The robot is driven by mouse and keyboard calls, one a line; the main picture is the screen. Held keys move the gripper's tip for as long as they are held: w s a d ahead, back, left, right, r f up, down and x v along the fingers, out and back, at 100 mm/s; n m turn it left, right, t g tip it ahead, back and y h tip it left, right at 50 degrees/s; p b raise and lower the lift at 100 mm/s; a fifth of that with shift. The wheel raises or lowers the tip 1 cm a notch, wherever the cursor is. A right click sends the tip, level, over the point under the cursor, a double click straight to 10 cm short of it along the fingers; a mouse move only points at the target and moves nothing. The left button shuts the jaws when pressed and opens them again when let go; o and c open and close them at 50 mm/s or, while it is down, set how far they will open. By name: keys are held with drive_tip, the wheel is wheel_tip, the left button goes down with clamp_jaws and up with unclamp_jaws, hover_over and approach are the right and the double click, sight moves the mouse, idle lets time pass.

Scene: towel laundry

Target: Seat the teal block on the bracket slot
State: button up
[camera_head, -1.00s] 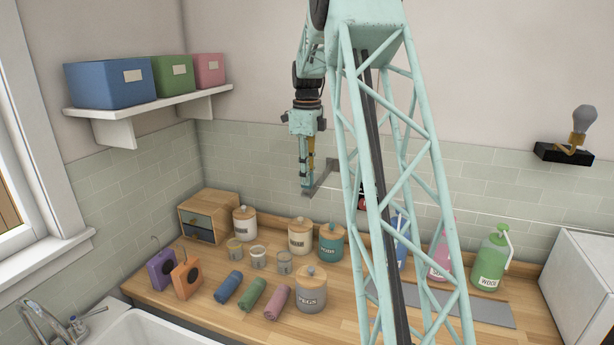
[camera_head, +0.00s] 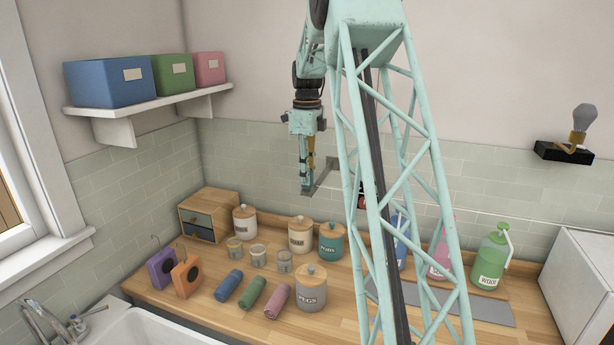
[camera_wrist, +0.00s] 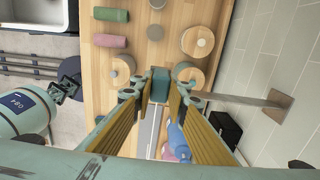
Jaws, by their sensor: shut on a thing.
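The teal block (camera_wrist: 160,84) sits between the two fingertips of my gripper (camera_wrist: 160,97) in the wrist view. My gripper is shut on it. In the head view my gripper (camera_head: 306,189) points straight down, high above the counter and close to the tiled wall. The grey bracket (camera_head: 323,178) reaches out from the wall right beside the fingertips. In the wrist view the bracket arm (camera_wrist: 245,101) runs from its wall plate to behind the right finger. The slot is hidden there, so I cannot tell whether the block touches it.
A thin line crosses in front of the wall. A shelf with boxes (camera_head: 110,83) is at the left; bottles (camera_head: 491,262) stand at the right.

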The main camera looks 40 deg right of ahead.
drive_tip(key=shift+f, duration=0.2)
idle(0.4)
drive_tip(key=o, duration=0.9)
drive_tip(key=shift+r, duration=0.15)
drive_tip(key=shift+r, duration=5.9)
